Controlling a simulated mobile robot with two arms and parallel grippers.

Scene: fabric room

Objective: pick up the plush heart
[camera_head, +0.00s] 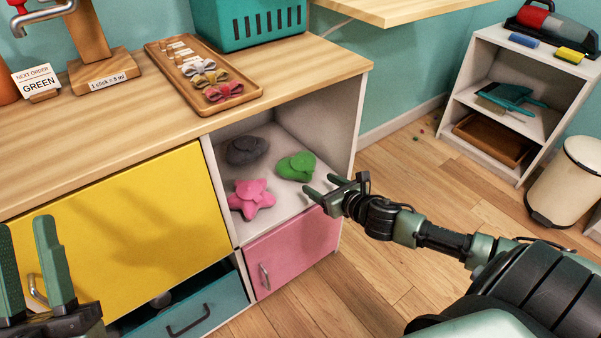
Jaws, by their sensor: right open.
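Three plush toys lie in the open cubby under the counter: a dark grey one (247,151) at the back left, a green one (296,166) at the right, and a pink star-shaped one (250,198) at the front. The green one is rounded and lobed; I cannot tell surely whether it or the grey one is the heart. My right gripper (317,184) is open and empty at the cubby's front right, its fingertips pointing left, just short of the green plush. My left gripper (32,262) is open and empty at the lower left, before the yellow door.
The cubby's right wall (343,115) stands close behind my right gripper. Below are a pink door (300,245) and a teal drawer (190,310). A wooden tray of bows (170,65) and a teal basket (250,25) stand on the counter. Floor at right is mostly clear.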

